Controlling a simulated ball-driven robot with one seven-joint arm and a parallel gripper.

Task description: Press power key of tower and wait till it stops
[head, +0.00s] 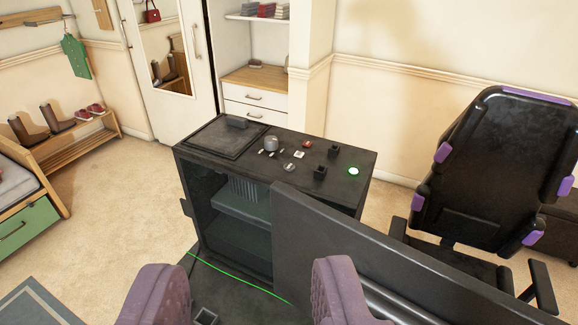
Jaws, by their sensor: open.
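The black computer tower (225,212) stands in the middle of the head view, with a dark see-through side panel. Its top carries a dark grille, several small ports and knobs, and a red button (307,143). A round white key with a glowing green ring (353,171), which looks like the power key, is near the top's right end. My gripper (250,267) shows as two purple padded fingers at the bottom edge. They are wide apart with nothing between them, and appear nearer than the tower, below and left of the green-lit key. Neither finger appears to touch the tower.
A large dark monitor panel (400,270) covers the tower's lower right. A black and purple chair (490,170) stands at right. A shoe rack (75,140) and mirrored wardrobe (165,60) are at the back left. The space above the tower's top looks clear.

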